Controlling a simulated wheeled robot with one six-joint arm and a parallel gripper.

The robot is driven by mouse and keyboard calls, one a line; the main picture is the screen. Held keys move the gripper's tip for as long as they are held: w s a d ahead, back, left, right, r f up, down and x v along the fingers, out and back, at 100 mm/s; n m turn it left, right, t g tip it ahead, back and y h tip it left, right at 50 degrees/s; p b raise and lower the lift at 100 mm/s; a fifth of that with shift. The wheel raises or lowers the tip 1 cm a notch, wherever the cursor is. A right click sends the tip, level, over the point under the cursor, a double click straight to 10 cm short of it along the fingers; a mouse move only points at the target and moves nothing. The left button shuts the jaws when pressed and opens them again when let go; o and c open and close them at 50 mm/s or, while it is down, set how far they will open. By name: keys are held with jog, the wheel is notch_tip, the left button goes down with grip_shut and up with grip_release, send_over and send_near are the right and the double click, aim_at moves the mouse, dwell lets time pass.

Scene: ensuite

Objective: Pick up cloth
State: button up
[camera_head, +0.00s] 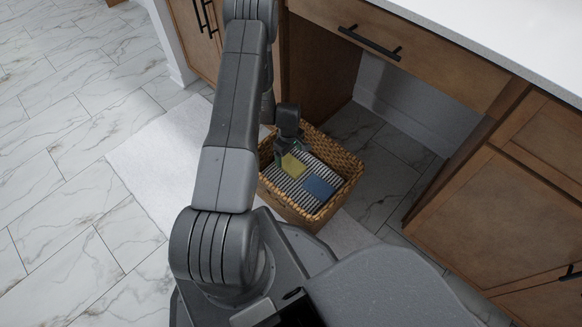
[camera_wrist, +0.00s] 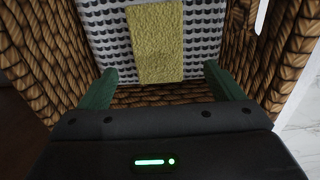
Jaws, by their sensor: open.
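A yellow cloth (camera_head: 293,166) lies in a woven basket (camera_head: 343,166) on the floor, on top of a black-and-white patterned fabric (camera_head: 305,205). A blue cloth (camera_head: 318,187) lies on the same fabric, to the lower right of the yellow one. In the wrist view the yellow cloth (camera_wrist: 156,42) is flat in the upper middle, and the basket wall (camera_wrist: 285,60) rises on both sides. My gripper (camera_head: 286,152) is over the basket beside the yellow cloth. In the wrist view its green fingers (camera_wrist: 162,80) are spread apart with nothing gripped. The blue cloth is not visible in the wrist view.
A pale mat (camera_head: 160,155) lies on the marble-tiled floor, which is open to the left.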

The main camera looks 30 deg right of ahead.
aim_at(290, 163)
notch_tip(290, 163, down, 6)
jog(key=shift+s+d+r+b, duration=0.15)
jog(key=shift+r+b, duration=0.05)
jog(key=shift+b, duration=0.8)
jog(key=shift+c, duration=0.2)
jog(key=c, duration=1.1)
jog(key=shift+r, duration=0.15)
notch_tip(290, 163, up, 10)
jog(key=p, duration=0.3)
